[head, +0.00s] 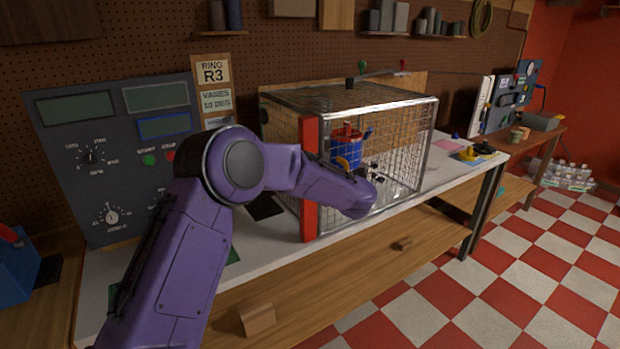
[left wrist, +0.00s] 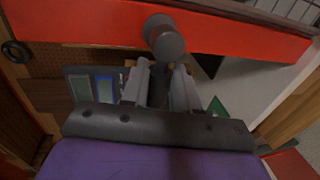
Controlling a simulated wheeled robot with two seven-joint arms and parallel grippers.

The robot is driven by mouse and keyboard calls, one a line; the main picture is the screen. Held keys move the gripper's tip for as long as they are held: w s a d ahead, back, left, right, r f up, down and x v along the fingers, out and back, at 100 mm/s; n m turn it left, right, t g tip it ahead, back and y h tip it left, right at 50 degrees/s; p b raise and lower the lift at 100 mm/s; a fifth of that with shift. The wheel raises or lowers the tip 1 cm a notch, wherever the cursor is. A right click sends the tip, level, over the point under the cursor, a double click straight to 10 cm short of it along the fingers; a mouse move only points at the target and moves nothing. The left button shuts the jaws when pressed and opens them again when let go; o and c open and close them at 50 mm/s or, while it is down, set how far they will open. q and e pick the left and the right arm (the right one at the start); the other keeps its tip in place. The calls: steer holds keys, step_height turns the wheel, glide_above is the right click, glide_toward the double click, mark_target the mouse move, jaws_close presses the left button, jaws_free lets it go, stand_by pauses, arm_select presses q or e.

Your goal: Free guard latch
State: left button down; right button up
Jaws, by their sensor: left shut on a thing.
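The wire mesh guard cage (head: 400,113) stands on the white bench, with a red upright bar (head: 310,180) at its near left corner. My left arm reaches across the bench and its end overlaps the cage's front; the gripper is hidden in the head view. In the left wrist view the red bar (left wrist: 90,25) crosses the top. A dark grey cylindrical latch knob (left wrist: 165,38) sticks out from it. My left gripper (left wrist: 161,68) is shut on this knob at the fingertips. A blue and red part (head: 347,150) stands inside the cage. My right gripper is not in view.
A control panel (head: 115,150) with dials and displays stands left of the cage. Small yellow and dark items (head: 470,154) lie on the bench to the right.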

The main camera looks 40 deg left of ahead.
arm_select(q)
steer(key=c, duration=0.8)
jaws_free()
steer(key=shift+c, duration=0.2)
steer(key=shift+d, duration=0.1)
steer(key=b+v, duration=0.4)
steer(key=v, duration=0.6)
steer(key=shift+d, duration=0.25)
